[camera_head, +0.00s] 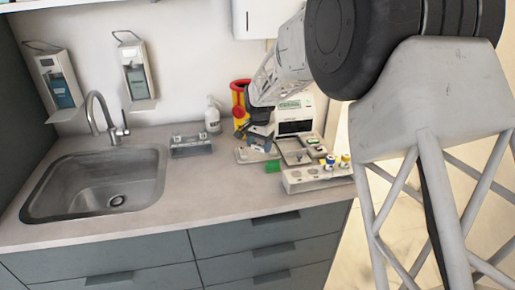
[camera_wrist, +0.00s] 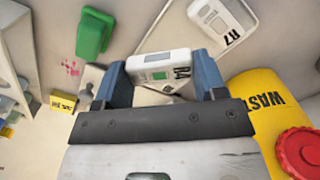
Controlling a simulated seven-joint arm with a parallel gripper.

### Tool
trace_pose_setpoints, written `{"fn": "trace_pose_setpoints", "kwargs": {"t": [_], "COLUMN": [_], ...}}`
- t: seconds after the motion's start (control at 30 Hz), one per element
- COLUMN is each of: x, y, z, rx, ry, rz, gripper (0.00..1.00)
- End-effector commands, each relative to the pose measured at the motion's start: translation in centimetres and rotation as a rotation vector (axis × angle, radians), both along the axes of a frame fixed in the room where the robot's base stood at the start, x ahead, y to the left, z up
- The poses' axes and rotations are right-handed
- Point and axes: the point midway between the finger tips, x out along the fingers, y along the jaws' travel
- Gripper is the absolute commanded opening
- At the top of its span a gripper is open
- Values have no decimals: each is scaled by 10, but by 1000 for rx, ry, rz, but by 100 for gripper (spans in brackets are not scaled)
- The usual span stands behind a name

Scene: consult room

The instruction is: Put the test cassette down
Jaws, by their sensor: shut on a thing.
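My gripper (camera_wrist: 161,76) is shut on a white test cassette (camera_wrist: 152,64) marked R4, with a green patch, gripped between its blue fingers. In the head view my gripper (camera_head: 261,140) is low over the counter, in front of the white device; the held cassette cannot be made out there. A second white cassette (camera_wrist: 222,22) marked R7 lies on a pale tray beyond the fingers, to the right. A light plate lies below the held cassette; whether they touch I cannot tell.
A yellow waste container (camera_wrist: 258,90) with a red lid stands close on the right in the wrist view. A rack with vials (camera_head: 318,178) is at the counter's front edge. Bare counter (camera_head: 215,190) lies left of it, beside the sink (camera_head: 95,185).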

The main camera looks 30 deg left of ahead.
Motion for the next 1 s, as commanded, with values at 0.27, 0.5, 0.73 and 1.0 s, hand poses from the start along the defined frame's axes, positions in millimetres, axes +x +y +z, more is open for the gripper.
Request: {"fn": "trace_pose_setpoints", "kwargs": {"t": [0.27,0.5,0.73,1.0], "x": [21,25,24,24], "y": [19,23,23,23], "z": [-3,-4,-4,-24], "rx": [0,0,0,-1], "ry": [0,0,0,2], "rz": [0,0,0,0], "gripper": [39,39,39,39]}}
